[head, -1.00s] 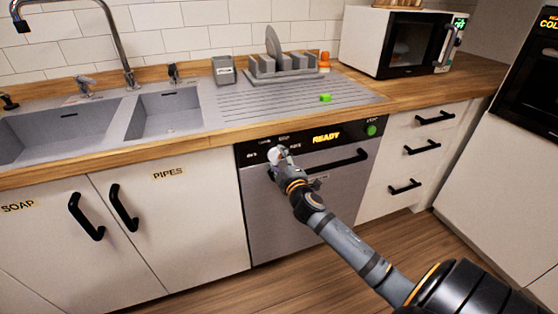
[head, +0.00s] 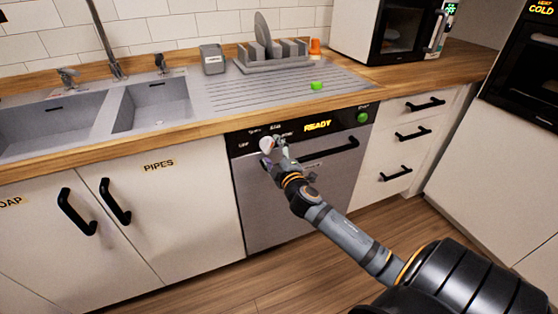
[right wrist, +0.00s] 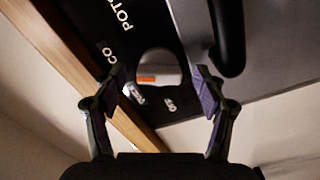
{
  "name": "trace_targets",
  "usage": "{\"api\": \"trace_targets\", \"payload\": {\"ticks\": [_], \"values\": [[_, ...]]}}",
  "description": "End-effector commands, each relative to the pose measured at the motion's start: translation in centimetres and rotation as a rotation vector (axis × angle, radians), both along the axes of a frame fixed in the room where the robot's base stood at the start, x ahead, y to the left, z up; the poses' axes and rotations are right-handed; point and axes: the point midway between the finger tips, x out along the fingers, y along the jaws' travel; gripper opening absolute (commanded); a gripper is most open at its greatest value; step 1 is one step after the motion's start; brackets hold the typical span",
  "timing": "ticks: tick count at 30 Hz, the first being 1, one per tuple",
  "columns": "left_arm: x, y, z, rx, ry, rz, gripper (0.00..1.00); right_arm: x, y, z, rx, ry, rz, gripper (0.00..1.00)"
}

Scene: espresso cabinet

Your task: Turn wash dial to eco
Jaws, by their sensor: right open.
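The wash dial (head: 266,143) is a pale round knob on the dishwasher's black control panel, with small white labels around it. In the right wrist view the dial (right wrist: 160,62) shows a grey face with an orange mark. White labels lie near it there; one ending in "CO" is partly covered by a finger. My right gripper (head: 275,150) is at the dial. In the right wrist view its open fingers (right wrist: 158,78) stand on either side of the dial; I cannot tell whether they touch it. My left gripper is out of view.
The dishwasher's black handle (head: 326,152) runs just right of the dial, close to a finger in the right wrist view. The panel display (head: 317,126) reads READY, with a green button (head: 362,117) beside it. The wooden counter edge (head: 190,134) lies above the panel.

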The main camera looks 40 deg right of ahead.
Motion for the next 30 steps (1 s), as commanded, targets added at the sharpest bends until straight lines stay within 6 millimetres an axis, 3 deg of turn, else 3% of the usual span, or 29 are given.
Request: {"api": "trace_targets", "payload": {"ticks": [6, 12, 18, 30], "values": [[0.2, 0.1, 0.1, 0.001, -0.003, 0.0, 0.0, -5.4, 1.4, -0.1, -0.006, 0.006, 0.005, 0.72], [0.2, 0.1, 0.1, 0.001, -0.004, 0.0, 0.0, -8.8, 2.2, -0.1, -0.004, 0.004, 0.004, 0.72], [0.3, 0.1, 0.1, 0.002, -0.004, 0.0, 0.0, -9.8, 2.4, 0.0, 0.0, -0.001, 0.002, 0.72], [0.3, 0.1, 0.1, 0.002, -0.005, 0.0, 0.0, -9.8, 2.4, 0.0, 0.0, 0.0, 0.001, 0.72]]}}
